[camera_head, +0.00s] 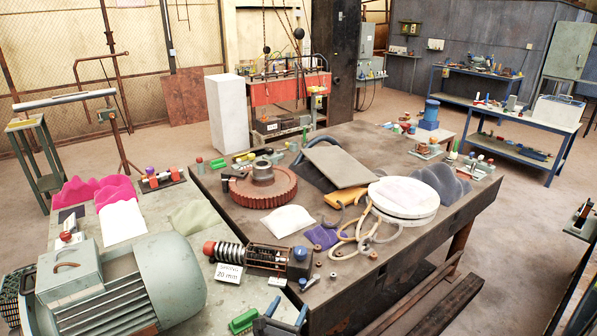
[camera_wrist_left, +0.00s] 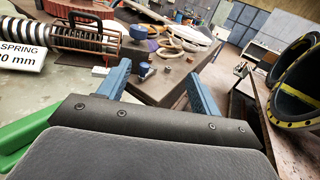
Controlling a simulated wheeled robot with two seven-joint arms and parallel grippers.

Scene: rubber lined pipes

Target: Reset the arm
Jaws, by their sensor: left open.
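My left gripper (camera_head: 287,311) shows at the bottom edge of the head view, near the front corner of the dark table. Its blue fingers stand apart with nothing between them. In the left wrist view the two blue fingers (camera_wrist_left: 161,85) are also spread and empty, pointing toward the table. My left arm itself is mostly outside the head view. My right gripper is in neither view.
A spring assembly (camera_head: 262,258) with a "20 mm" sign (camera_head: 228,272) and a green block (camera_head: 243,320) lie close to my left gripper. A large grey motor (camera_head: 130,288) stands left. Black-and-yellow pipe ends (camera_wrist_left: 297,85) are at right in the wrist view.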

